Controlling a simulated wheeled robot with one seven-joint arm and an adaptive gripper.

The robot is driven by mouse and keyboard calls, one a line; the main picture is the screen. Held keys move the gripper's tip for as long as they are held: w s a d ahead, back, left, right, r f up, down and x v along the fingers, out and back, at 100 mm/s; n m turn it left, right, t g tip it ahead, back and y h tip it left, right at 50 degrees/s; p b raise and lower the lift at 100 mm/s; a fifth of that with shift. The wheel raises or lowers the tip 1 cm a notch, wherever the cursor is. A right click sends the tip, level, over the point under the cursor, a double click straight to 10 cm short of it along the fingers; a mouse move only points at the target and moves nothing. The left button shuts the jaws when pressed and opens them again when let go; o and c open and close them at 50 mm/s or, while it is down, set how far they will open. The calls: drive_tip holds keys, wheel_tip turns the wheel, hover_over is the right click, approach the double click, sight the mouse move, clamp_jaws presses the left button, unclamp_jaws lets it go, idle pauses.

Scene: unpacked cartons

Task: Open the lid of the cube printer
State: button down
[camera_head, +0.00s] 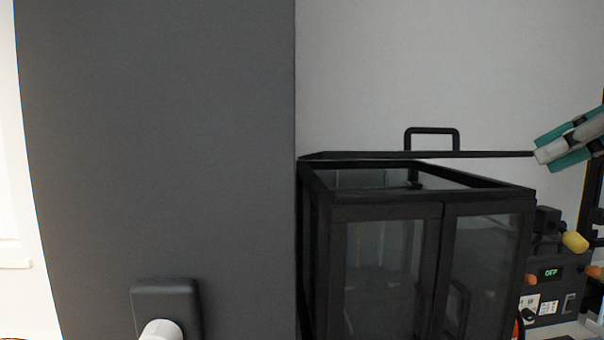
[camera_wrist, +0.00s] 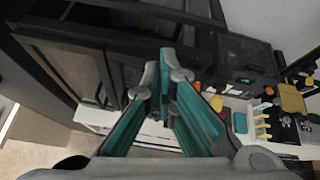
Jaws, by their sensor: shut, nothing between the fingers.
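The cube printer (camera_head: 378,212) is a black-framed box with clear panels and two front doors, at centre right in the head view. Its black lid (camera_head: 350,156) is raised, seen nearly edge-on above the open top, with a gap showing beneath it. A black handle (camera_head: 432,131) stands on the lid. My gripper (camera_head: 541,156), with teal fingers, is at the right end of the lid; touching or just apart, I cannot tell. In the wrist view my gripper (camera_wrist: 160,72) is shut and empty, with the printer's dark frame (camera_wrist: 80,42) behind it.
A tall dark grey panel (camera_head: 160,130) stands left of the printer. A control box with a lit display (camera_head: 551,273) and a yellow part (camera_head: 575,242) are at the right. Several small coloured items (camera_wrist: 263,118) lie on a white surface in the wrist view.

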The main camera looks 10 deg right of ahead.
drive_tip(key=w+f+m, duration=0.1)
drive_tip(key=w, duration=0.2)
drive_tip(key=w+d+f+b, duration=0.1)
drive_tip(key=w, duration=0.1)
drive_tip(key=w+f+m+t, duration=0.1)
drive_tip(key=w+f, duration=0.1)
drive_tip(key=w, duration=0.1)
drive_tip(key=shift+w+d+m, duration=0.2)
drive_tip(key=shift+w+m, duration=0.1)
idle(0.3)
